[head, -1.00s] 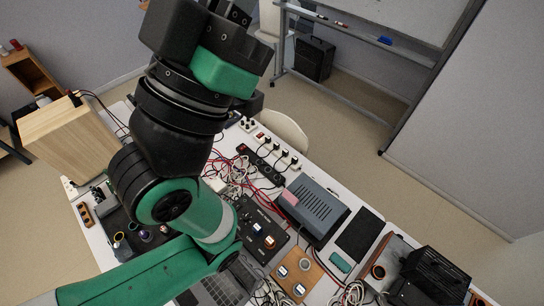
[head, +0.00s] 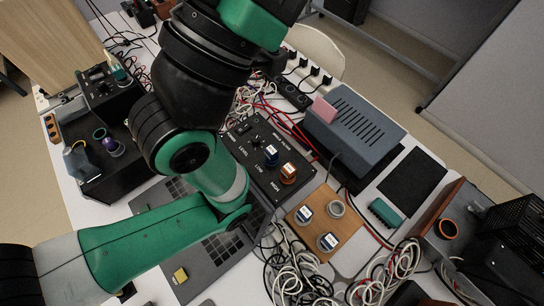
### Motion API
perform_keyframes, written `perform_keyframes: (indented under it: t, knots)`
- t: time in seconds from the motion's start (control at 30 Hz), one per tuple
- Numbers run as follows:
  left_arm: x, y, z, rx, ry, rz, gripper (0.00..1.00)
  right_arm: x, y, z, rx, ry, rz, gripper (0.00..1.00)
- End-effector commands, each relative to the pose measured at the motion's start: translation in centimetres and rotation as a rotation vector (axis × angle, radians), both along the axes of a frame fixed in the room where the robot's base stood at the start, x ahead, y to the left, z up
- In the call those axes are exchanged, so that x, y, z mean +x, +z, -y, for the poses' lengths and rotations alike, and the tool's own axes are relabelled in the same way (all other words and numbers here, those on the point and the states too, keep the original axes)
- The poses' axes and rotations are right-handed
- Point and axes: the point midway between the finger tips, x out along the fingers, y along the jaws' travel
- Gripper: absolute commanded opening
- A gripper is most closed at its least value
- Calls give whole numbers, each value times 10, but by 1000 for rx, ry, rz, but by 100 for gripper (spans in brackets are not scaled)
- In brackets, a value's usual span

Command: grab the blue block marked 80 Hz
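A wooden board (head: 312,228) lies on the table right of my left arm. Two blue blocks with white labelled tops sit on it, one at its upper left (head: 305,214) and one at its lower right (head: 328,242). A grey ring (head: 337,209) is on its upper right. On the black filter panel (head: 246,152), a third blue block (head: 271,156) stands by the LOW mark and an orange block (head: 288,173) by HIGH. The block labels are too small to read, so I cannot tell which says 80 Hz. Both grippers are outside the view; my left arm runs off the top edge.
A grey-blue slotted box (head: 352,124) stands behind the board. A teal block (head: 384,213) and dark pad (head: 412,183) lie to the right. Loose cables (head: 295,275) crowd the board's front. A laptop (head: 205,255) lies partly under my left arm.

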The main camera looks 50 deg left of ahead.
Motion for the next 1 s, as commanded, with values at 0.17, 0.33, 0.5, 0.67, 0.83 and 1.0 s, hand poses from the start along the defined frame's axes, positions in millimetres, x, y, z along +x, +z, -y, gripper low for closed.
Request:
perform_keyframes:
  t: [0.17,0.33,0.5,0.67,0.83,1.0]
  knots:
    - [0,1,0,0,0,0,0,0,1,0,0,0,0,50]
    - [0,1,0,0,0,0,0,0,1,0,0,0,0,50]
    - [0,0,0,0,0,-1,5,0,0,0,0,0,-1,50]
    - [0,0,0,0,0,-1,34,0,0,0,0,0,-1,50]
    - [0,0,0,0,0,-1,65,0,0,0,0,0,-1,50]
    - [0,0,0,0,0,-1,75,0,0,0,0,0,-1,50]
